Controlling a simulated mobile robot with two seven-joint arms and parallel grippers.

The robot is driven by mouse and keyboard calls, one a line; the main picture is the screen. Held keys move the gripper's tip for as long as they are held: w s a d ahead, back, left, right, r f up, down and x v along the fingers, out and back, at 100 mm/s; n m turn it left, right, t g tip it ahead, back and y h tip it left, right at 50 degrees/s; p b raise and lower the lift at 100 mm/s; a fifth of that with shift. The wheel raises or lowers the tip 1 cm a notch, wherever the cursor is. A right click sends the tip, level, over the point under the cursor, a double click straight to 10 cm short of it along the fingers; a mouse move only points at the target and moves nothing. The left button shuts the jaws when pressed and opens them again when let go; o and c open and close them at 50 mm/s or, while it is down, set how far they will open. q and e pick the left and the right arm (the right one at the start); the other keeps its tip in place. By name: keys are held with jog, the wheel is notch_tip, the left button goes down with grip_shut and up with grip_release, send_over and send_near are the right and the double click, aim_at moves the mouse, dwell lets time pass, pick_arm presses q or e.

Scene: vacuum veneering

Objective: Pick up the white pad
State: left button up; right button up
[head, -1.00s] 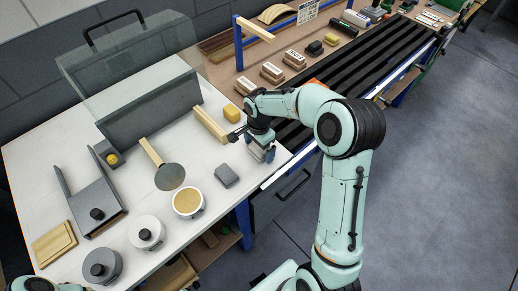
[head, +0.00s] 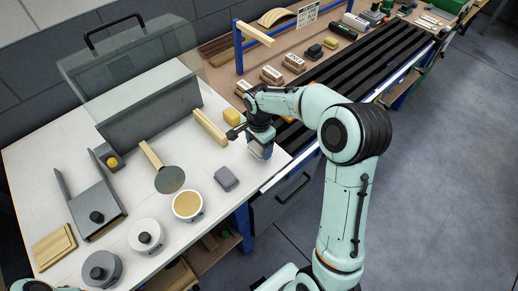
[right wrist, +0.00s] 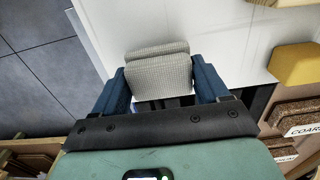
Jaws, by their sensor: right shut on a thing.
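The white pad (right wrist: 160,78) is a pale, finely textured block in the right wrist view. It sits between the two blue fingers of my right gripper (right wrist: 158,68), which is shut on it. In the head view my right gripper (head: 262,150) points down at the right edge of the white table (head: 105,140). The pad is mostly hidden there by the gripper, and I cannot tell its height above the table. Only a bit of my left arm shows at the bottom left corner; the left gripper is out of view.
A yellow block (head: 231,116) and a wooden bar (head: 210,128) lie close to the gripper. A grey block (head: 226,177), a pot with tan contents (head: 188,204) and a round paddle (head: 169,179) stand nearby. Sanding blocks and black rails are on the right bench.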

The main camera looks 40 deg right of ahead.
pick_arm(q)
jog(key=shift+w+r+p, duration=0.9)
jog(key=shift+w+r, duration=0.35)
pick_arm(e)
notch_tip(320, 180, up, 17)
jog(key=shift+r, duration=0.1)
jog(key=shift+o, duration=1)
jog(key=shift+c, duration=0.8)
